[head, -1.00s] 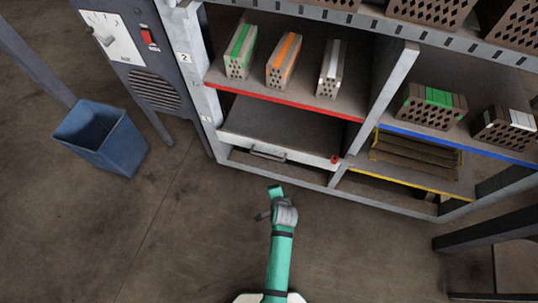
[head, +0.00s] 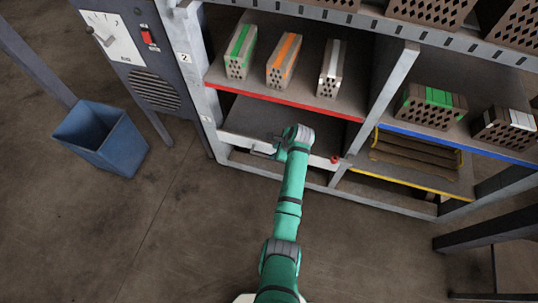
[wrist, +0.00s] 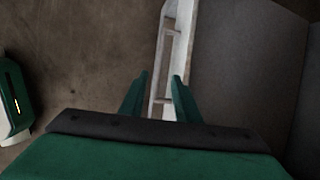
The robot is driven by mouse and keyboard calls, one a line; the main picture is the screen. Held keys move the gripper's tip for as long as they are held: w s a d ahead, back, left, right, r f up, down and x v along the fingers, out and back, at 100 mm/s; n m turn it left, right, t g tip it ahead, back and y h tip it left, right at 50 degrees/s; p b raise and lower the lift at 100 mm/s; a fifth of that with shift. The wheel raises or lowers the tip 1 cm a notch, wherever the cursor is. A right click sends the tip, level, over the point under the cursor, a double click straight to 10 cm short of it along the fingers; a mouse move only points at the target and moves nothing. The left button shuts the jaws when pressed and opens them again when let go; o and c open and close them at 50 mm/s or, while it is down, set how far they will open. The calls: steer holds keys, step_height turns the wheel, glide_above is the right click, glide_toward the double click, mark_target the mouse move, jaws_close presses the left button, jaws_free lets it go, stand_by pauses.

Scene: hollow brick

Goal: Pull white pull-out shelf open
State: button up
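The white pull-out shelf (head: 235,140) sits low in the left bay of the rack, under the red-edged shelf, and looks pushed in. Its grey bar handle (head: 260,149) is on the front panel, partly hidden by my arm. In the wrist view the white front edge (wrist: 184,45) and the handle (wrist: 165,60) run up the middle. My gripper (wrist: 157,80) is open, one finger on each side of the handle's near end in that view. I cannot tell whether either finger touches it. In the head view my gripper (head: 270,148) is at the handle, mostly hidden by the wrist.
Bricks with green, orange and white marks stand on the red-edged shelf (head: 285,103) above. A red knob (head: 335,160) is at the panel's right end. A blue bin (head: 102,140) stands on the floor at left. The floor before the rack is clear.

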mark_target(267, 156)
steer(key=x, duration=0.8)
steer(key=shift+w+a+f, duration=0.1)
steer(key=shift+a+f, duration=0.05)
steer(key=shift+f, duration=0.15)
jaws_close()
